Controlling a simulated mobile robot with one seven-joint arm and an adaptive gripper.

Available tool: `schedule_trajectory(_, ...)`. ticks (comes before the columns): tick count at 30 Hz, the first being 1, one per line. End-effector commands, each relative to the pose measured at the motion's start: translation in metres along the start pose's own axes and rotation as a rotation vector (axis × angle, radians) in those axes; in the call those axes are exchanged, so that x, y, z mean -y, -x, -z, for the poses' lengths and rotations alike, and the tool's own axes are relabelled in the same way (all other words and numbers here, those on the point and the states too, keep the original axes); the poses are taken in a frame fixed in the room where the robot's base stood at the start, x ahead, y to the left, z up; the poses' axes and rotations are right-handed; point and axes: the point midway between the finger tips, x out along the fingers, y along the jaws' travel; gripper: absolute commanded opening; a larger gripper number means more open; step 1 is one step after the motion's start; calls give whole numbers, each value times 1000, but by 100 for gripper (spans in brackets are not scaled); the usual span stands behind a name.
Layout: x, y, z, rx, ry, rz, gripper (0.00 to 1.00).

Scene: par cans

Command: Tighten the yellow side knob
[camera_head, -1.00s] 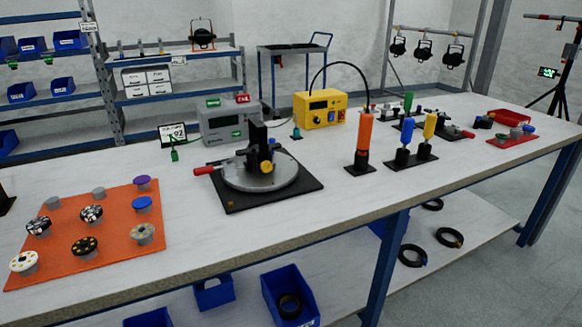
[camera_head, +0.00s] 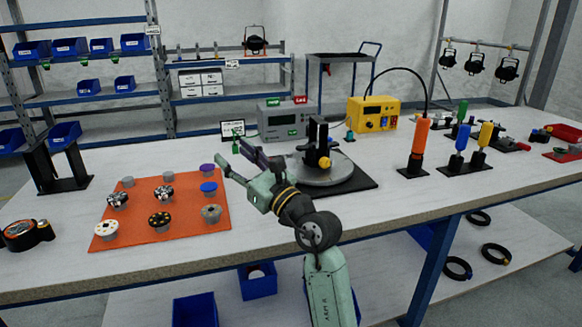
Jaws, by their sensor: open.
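The yellow side knob (camera_head: 325,163) sits low on the front of a black upright bracket (camera_head: 317,134). The bracket stands on a round grey plate (camera_head: 341,176) on a black base (camera_head: 364,183), at the middle of the bench. My gripper (camera_head: 235,153) is open and empty, with its two fingers apart and pointing up and left in the picture. It appears left of the knob and apart from it. My gripper and wrist cover the left part of the fixture, and its red handle is hidden.
An orange mat (camera_head: 187,232) with several knobs lies on the left. A grey meter (camera_head: 284,124) and yellow power supply (camera_head: 373,118) stand behind the fixture. Orange (camera_head: 420,138) and blue-handled (camera_head: 457,161) tools stand on its right. Bare bench (camera_head: 410,205) lies in front.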

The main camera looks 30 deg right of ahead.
Motion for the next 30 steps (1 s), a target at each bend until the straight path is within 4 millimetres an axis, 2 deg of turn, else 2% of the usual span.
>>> schedule_trajectory(1,49,32,18,-83,82,105,46)
schedule_trajectory(3,99,71,37,-191,174,217,46)
schedule_trajectory(6,149,122,55,-314,260,334,46)
schedule_trajectory(9,178,157,65,-394,307,405,46)
schedule_trajectory(12,192,172,69,-432,328,437,46)
schedule_trajectory(16,200,166,73,-443,333,443,46)
schedule_trajectory(24,223,124,89,-441,332,440,46)
schedule_trajectory(30,238,99,100,-439,331,442,46)
